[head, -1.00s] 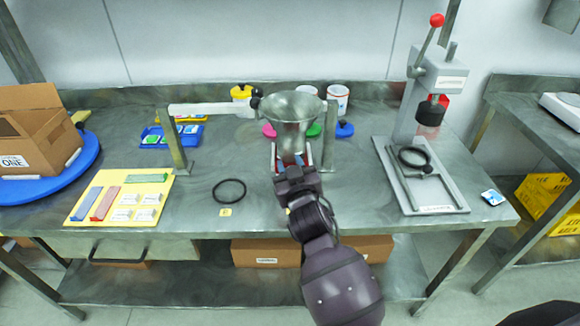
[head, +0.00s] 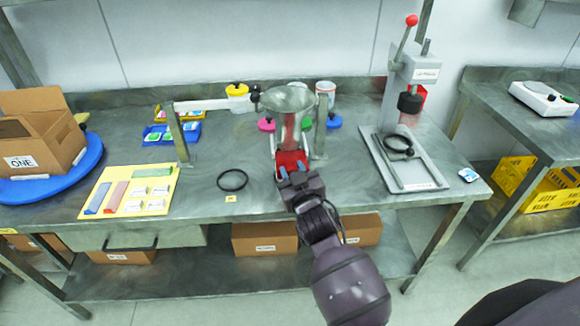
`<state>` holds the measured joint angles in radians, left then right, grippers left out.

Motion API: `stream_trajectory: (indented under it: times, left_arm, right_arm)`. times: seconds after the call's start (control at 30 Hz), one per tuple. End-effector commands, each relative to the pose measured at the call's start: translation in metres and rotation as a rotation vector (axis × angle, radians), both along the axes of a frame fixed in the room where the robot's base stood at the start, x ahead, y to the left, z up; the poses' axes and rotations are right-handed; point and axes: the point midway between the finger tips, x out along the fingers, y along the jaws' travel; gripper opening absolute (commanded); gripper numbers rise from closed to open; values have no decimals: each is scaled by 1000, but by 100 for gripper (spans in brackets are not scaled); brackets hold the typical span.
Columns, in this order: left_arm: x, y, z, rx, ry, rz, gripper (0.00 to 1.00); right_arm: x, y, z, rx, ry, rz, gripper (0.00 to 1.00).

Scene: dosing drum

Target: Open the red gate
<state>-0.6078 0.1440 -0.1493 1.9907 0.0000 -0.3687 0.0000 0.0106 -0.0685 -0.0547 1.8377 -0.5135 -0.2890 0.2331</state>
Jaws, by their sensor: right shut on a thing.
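The metal funnel (head: 289,99) sits on its stand at the middle of the bench. The red gate (head: 292,160) shows below it, on the front side, and reaches out toward me between pale side rails. My right gripper (head: 294,178) is at the front end of the red gate and shut on it. The jaws hide the part of the gate that they hold. My left gripper is not in view.
A black ring (head: 232,180) lies on the bench left of my right gripper. A yellow mat (head: 101,187) with coloured strips is farther left. A lever press (head: 407,150) stands to the right. Several coloured lids lie behind the funnel stand.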

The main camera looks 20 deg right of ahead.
Motion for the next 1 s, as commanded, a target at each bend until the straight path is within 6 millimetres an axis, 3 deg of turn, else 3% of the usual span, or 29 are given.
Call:
stream_trajectory:
  times: [0.4, 0.43, 0.57, 1.0]
  left_arm:
    - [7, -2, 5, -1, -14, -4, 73]
    - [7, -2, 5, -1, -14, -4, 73]
    - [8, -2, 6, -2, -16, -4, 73]
    - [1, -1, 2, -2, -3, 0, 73]
  right_arm:
    - [-4, 2, 0, 2, -1, 1, 0]
    - [-4, 2, 0, 1, -1, 1, 37]
    - [-4, 2, 0, 1, -1, 1, 57]
    - [-13, 2, 0, 0, 0, -1, 58]
